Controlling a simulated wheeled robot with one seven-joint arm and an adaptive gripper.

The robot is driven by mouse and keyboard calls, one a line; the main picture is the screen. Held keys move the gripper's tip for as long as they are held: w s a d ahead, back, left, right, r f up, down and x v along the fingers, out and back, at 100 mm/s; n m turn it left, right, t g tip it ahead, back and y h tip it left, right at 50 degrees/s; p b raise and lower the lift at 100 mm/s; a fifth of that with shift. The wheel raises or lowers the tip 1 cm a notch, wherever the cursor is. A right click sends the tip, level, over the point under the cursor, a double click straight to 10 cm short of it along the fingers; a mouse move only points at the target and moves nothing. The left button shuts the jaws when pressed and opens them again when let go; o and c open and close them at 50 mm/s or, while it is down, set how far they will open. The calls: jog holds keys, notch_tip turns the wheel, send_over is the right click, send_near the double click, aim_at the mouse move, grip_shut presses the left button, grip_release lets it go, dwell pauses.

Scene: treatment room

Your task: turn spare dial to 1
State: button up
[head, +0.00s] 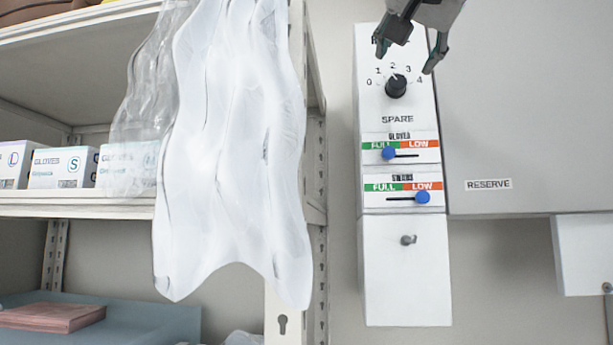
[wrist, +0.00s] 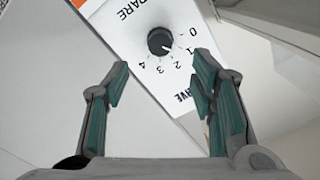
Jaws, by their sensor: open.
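The spare dial (head: 396,87) is a round black knob on a white wall panel (head: 397,150), above the word SPARE, with numbers 0 to 4 arced over it. My gripper (head: 405,60) is open at the panel's top, fingers spread in front of the upper part. In the wrist view my gripper (wrist: 161,62) has the dial beyond and between its fingertips, with nothing held. The label above the dial is partly hidden in the head view.
Below the dial are two sliders with blue knobs, the upper (head: 389,153) at left on FULL and the lower (head: 422,197) at right on LOW. A grey RESERVE cabinet (head: 530,120) adjoins at right. Clear plastic sheeting (head: 235,150) hangs from shelving at left.

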jog(key=s, duration=0.3)
jog(key=shift+s+a, duration=0.2)
jog(key=shift+a, duration=0.15)
notch_tip(320, 180, down, 29)
jog(key=d+n+g+y, duration=0.1)
jog(key=d+n+g, duration=0.2)
jog(key=n+g, duration=0.25)
jog(key=s+f+n+g+y, duration=0.1)
jog(key=s+f, duration=0.4)
jog(key=f, duration=0.9)
jog(key=s+f+n+g+y, duration=0.1)
jog(key=s+f+g, duration=0.5)
jog(key=f, duration=0.8)
jog(key=shift+s+a+f+n, duration=0.2)
jog(key=shift+s+a+n, duration=0.1)
jog(key=shift+n, duration=0.55)
